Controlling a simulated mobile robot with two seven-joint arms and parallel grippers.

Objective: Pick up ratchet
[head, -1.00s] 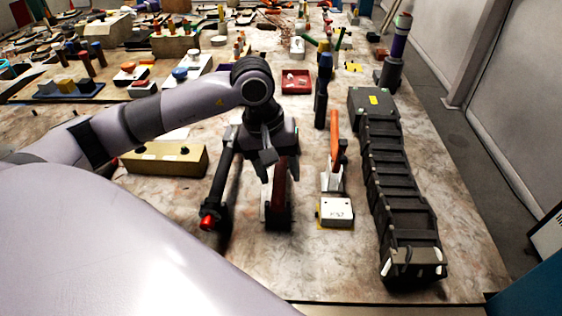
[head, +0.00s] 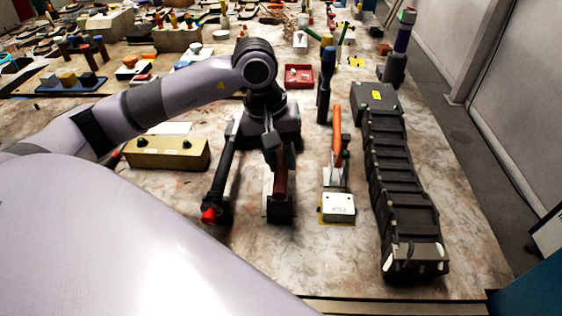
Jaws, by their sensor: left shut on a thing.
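My left gripper (head: 278,158) points down over the middle of the near table. It is shut at the upper part of a dark red handle (head: 280,183). The handle stands nearly upright above a dark block with a pale edge. The gripper hides its top. A long black bar with a red tip (head: 210,215) lies just left of the handle, its far end behind the gripper. I cannot tell for sure which of these is the ratchet. My right gripper is not in view.
An orange-handled clamp (head: 338,135) and a white box (head: 337,208) stand to the right. Beyond them is a long black ribbed cable chain (head: 393,165). A tan box (head: 165,153) sits at left, a red tray (head: 299,77) behind. The front table surface is mostly clear.

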